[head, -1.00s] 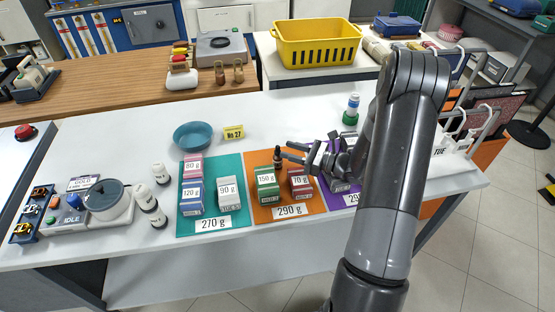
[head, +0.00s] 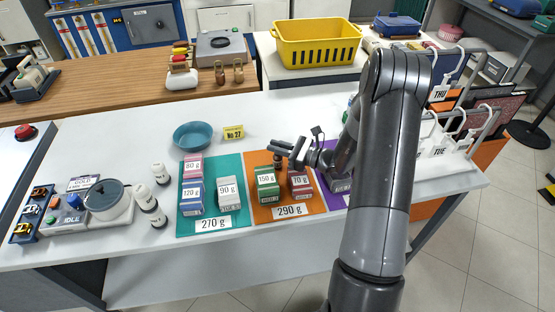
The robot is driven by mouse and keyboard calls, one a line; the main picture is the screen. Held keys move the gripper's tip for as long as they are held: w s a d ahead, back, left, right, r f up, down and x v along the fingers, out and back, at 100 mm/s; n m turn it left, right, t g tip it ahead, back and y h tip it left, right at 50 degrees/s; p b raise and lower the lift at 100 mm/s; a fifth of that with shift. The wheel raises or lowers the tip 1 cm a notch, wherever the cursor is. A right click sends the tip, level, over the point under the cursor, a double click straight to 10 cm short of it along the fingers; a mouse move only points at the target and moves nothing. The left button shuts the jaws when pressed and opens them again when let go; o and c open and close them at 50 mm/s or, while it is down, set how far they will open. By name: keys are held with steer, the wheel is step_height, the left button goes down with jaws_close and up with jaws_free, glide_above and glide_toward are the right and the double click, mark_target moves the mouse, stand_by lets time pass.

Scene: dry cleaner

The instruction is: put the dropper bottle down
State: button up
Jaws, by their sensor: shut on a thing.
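The small dark dropper bottle (head: 277,162) is at the back edge of the orange mat (head: 258,214), just behind the green 150 g box (head: 267,183). My gripper (head: 280,148) reaches in from the right and is shut on the bottle's upper part. The fingers hide its top. The bottle looks upright. I cannot tell whether its base touches the surface.
The 70 g box (head: 300,184) stands close to the right of the 150 g box. A teal mat (head: 240,222) with several boxes lies to the left, a purple mat (head: 325,197) to the right. A teal bowl (head: 193,136) and yellow sign (head: 233,132) stand behind, with clear white counter around.

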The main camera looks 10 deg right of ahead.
jaws_close()
steer(key=shift+r, duration=0.15)
